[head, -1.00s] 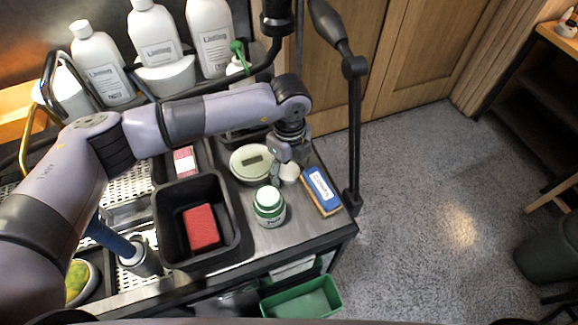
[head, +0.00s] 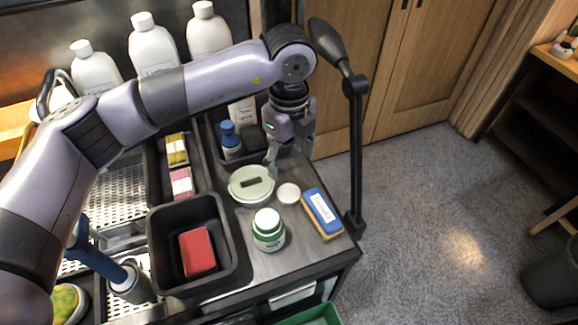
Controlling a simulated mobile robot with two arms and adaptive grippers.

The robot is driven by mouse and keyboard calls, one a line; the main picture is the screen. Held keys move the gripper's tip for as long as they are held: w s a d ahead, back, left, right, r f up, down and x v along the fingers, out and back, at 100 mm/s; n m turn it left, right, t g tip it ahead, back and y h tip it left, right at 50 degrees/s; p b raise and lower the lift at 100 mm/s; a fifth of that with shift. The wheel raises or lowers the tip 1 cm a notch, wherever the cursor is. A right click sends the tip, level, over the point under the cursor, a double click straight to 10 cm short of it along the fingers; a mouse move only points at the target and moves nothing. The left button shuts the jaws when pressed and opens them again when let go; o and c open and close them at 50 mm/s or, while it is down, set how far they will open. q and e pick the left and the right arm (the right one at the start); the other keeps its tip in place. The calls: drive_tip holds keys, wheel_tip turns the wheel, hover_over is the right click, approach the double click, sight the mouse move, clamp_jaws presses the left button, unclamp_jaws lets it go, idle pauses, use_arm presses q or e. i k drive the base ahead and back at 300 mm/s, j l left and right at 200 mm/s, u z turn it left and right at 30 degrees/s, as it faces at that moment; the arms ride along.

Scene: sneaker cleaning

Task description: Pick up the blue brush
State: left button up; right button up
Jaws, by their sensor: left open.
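A blue block-shaped brush (head: 322,210) with a white label and a tan underside lies at the right edge of the metal cart top (head: 290,262). A second long blue handle (head: 95,258) leans into a grey cylinder at the lower left; its lower end is hidden. My left gripper (head: 289,158) points down above the back of the cart, behind and left of the brush. It is open, with nothing seen between its fingers, and apart from the brush. My right gripper is not in view.
A black bin (head: 156,240) holds a red block (head: 197,252). A black lamp post (head: 355,150) rises beside the brush.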

sight(326, 222)
drive_tip(key=k, duration=1.5)
